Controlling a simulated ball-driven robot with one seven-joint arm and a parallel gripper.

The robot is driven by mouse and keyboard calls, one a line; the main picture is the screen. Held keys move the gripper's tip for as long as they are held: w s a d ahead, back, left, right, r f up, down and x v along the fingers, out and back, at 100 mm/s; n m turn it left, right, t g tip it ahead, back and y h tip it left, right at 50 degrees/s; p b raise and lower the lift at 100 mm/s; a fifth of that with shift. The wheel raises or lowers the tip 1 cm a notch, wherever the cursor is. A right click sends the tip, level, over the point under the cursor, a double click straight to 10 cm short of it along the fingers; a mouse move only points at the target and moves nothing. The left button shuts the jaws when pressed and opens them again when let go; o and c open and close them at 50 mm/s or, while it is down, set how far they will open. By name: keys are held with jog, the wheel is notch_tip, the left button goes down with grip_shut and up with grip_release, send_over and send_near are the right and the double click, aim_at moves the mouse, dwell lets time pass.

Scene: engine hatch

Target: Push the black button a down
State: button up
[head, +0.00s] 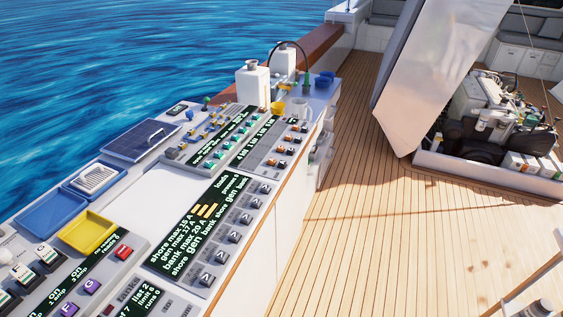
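Several dark grey square buttons with a light mark like an A or a caret run along the right side of the front display panel (182,265) in the head view. One of these buttons (207,279) is near the bottom and another (235,236) is higher up. I cannot tell which, if any, is black button a. Black-based keys with pale caps (47,256) stand at the left edge, their letters too small to read surely. My gripper does not show in this view.
Purple keys marked G (91,286) and F (69,309) and a red button (123,252) are on the console. Yellow (88,231) and blue (50,212) trays lie behind. White canisters (253,82) stand at the far end. The wooden deck (350,210) to the right is largely clear; an open hatch shows engine parts (490,115).

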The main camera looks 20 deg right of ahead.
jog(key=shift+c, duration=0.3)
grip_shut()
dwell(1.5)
